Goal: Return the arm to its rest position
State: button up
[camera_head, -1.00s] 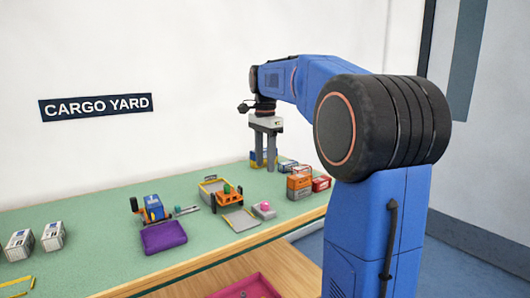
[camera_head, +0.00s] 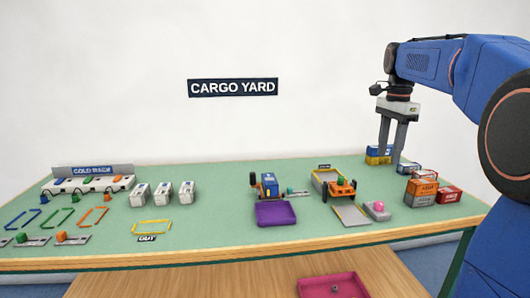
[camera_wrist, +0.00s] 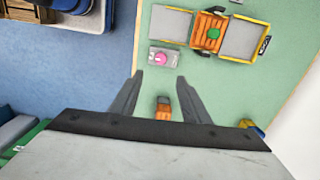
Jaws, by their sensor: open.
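My gripper (camera_head: 393,137) is at the right of the head view, pointing down over the back right part of the green table (camera_head: 225,217). Its two grey fingers are apart and nothing is between them. A stack of orange and grey containers (camera_head: 421,192) stands to the right of and in front of it. Blue and yellow containers (camera_head: 378,155) are behind the fingers. In the wrist view the open fingers (camera_wrist: 156,90) also show, with an orange container (camera_wrist: 163,107) below them. I cannot tell the exact height above the table.
A red container (camera_head: 449,195) stands by the stack. An orange vehicle (camera_head: 340,189), a pink-knobbed block (camera_head: 378,209), a blue vehicle (camera_head: 268,186) and a purple tray (camera_head: 276,214) are mid-table. White boxes (camera_head: 163,194) and the cold rack (camera_head: 88,184) are left. A magenta tray (camera_head: 332,286) is lower.

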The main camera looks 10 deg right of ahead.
jog(key=s+a+f+n+t, duration=0.1)
jog(key=s+a+f+n, duration=0.35)
jog(key=s, duration=0.35)
jog(key=s+a+f+n+t, duration=0.1)
jog(key=s+a+f+n, duration=0.4)
jog(key=s, duration=0.3)
jog(key=s+a+f+n+t, duration=0.1)
jog(key=s+a+f+n, duration=0.1)
jog(key=s+f+n, duration=0.2)
jog(key=s+a+f+n+t, duration=0.1)
jog(key=s+a+f+n, duration=0.2)
jog(key=s+f, duration=0.6)
jog(key=shift+s+a+f+n+t, duration=0.15)
jog(key=shift+a+f+n+t, duration=0.2)
jog(key=shift+n, duration=0.1)
